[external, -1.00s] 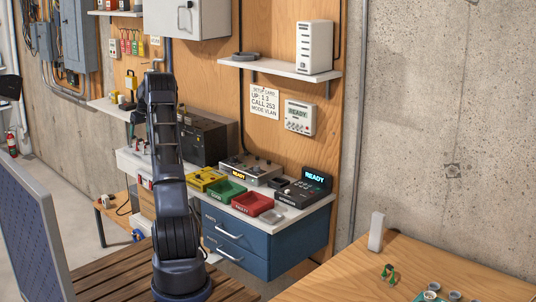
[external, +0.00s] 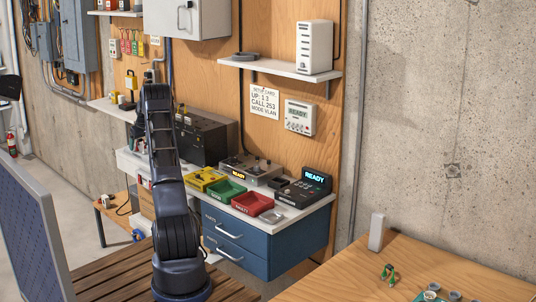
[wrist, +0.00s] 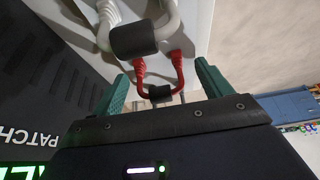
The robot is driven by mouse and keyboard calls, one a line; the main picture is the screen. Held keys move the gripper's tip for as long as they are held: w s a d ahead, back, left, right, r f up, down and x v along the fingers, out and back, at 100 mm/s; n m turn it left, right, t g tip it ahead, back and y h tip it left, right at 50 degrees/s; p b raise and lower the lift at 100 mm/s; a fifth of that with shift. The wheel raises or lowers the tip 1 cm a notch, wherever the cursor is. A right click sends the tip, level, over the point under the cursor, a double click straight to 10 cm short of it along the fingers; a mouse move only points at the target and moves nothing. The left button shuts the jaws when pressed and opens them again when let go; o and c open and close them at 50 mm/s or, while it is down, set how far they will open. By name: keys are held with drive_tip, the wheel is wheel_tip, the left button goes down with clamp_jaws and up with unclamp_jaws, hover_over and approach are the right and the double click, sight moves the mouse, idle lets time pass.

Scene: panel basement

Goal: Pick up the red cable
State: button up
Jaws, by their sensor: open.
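The red cable (wrist: 140,70) shows in the wrist view as a short U-shaped loop. It has two red ends and a black piece (wrist: 160,93) at its bend. My gripper (wrist: 162,70) is open, with one green finger on each side of the loop. The loop lies between the fingers in the picture, with gaps visible on both sides; how deep it sits between them I cannot tell.
A thick pale cable with a black sleeve (wrist: 135,40) lies just beyond the red cable. A dark unit marked PATCH (wrist: 40,95) is at left. On the workbench, a green tray (external: 226,190) and a red tray (external: 251,203) stand to the right of my arm.

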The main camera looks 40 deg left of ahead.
drive_tip(key=c, duration=1.1)
